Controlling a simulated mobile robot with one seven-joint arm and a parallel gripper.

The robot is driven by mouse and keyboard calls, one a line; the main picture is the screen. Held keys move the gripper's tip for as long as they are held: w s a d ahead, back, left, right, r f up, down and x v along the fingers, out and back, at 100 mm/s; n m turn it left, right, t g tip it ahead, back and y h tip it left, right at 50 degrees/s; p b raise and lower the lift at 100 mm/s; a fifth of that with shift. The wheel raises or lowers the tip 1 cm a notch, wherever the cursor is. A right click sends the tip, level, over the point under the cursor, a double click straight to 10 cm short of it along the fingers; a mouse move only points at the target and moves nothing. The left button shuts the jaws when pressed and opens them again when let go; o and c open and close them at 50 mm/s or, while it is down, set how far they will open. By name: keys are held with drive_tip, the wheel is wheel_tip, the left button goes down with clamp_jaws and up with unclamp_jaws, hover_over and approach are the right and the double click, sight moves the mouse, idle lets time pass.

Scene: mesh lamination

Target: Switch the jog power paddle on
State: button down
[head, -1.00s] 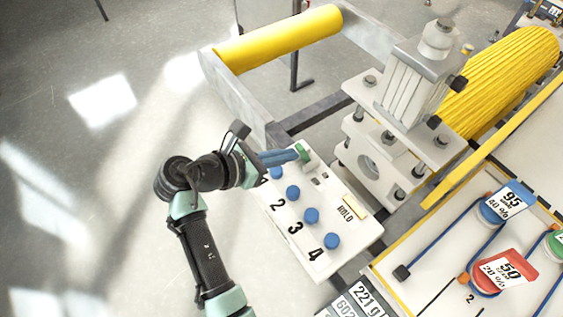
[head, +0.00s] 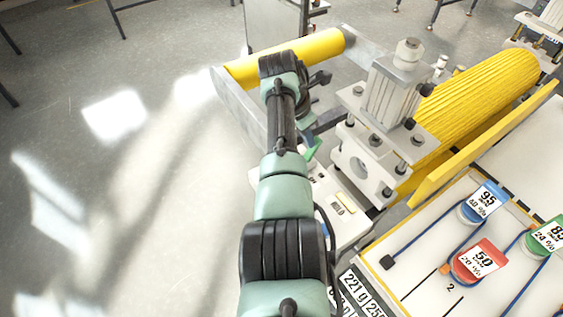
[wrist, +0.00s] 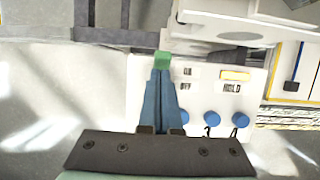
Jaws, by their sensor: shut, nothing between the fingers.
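The green paddle (wrist: 162,57) is on the white control panel (wrist: 205,101), beside printed ON and OFF labels. It also shows in the head view (head: 313,149), partly behind my arm. My gripper (wrist: 162,73) is shut and empty, its blue fingers together with their tips right at the paddle in the wrist view. I cannot tell whether they touch it. The fingers hide the panel just below the paddle. In the head view, my gripper (head: 308,139) is mostly hidden by my wrist and arm.
Blue knobs (wrist: 211,118) and a yellow HOLD bar (wrist: 235,75) are on the panel right of my fingers. A grey roller bracket (head: 384,145) stands close to the panel. A yellow roller (head: 300,54) lies behind. Open floor is on the left.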

drive_tip(key=shift+w+d, duration=0.15)
drive_tip(key=shift+d, duration=0.15)
idle(0.5)
drive_tip(key=shift+a+r+p, duration=0.35)
drive_tip(key=shift+r+p, duration=0.05)
drive_tip(key=shift+p, duration=0.05)
drive_tip(key=s+a+v, duration=0.1)
drive_tip(key=v, duration=1.1)
drive_tip(key=shift+f+b, duration=0.2)
drive_tip(key=shift+b, duration=0.25)
